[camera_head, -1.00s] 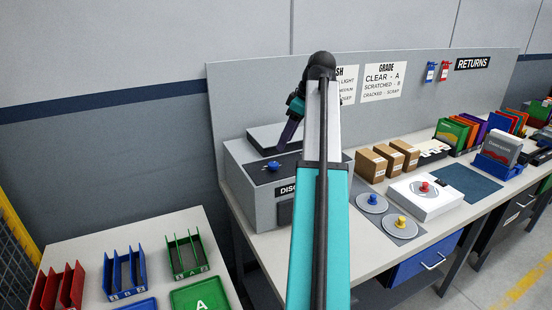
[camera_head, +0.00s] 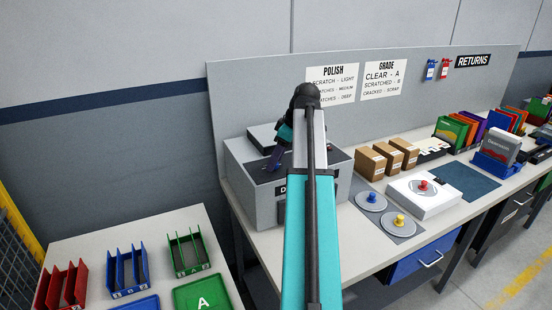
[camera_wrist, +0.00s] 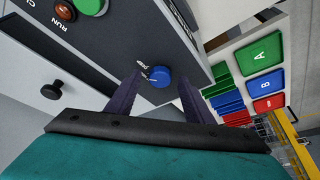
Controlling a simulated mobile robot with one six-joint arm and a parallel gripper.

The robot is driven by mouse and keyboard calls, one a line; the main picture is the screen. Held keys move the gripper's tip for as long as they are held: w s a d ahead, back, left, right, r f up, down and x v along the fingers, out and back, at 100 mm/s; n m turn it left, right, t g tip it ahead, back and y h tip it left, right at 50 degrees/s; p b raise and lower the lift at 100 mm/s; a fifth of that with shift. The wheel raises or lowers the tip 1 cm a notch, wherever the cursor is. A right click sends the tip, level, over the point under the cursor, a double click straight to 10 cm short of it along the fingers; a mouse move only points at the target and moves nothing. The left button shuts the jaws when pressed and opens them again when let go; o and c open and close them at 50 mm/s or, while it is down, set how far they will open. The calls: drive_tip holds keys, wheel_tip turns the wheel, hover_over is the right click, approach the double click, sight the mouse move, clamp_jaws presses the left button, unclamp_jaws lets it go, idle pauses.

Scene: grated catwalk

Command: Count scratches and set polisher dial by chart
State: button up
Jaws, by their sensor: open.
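The polisher is a grey box (camera_head: 255,207) with a dark top panel, left of centre on the bench in the head view. Its blue dial knob (camera_wrist: 160,76) shows in the wrist view with small lettering beside it, partly hidden. My gripper (camera_wrist: 160,82) is open, one dark finger on each side of the knob; I cannot tell whether they touch it. The POLISH chart (camera_head: 332,84) on the back board lists scratches against light, medium and deep. No scratches are discernible.
A green button (camera_wrist: 89,5) and a RUN label are on the panel, with a black knob (camera_wrist: 52,90) nearby. Cardboard boxes (camera_head: 370,164), a white device (camera_head: 424,198) and knobbed discs (camera_head: 371,201) stand right of the polisher. Coloured racks and trays (camera_head: 201,296) stand left.

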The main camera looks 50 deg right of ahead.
drive_tip(key=c, duration=1.1)
drive_tip(key=shift+o, duration=0.2)
drive_tip(key=shift+a+m+h, duration=0.1)
drive_tip(key=shift+m+h, duration=0.4)
drive_tip(key=shift+m, duration=0.9)
drive_tip(key=o, duration=1.1)
drive_tip(key=shift+c, duration=0.2)
drive_tip(key=shift+s+r, duration=0.1)
drive_tip(key=b+v, duration=0.2)
drive_tip(key=v, duration=1.1)
drive_tip(key=shift+s+r, duration=0.2)
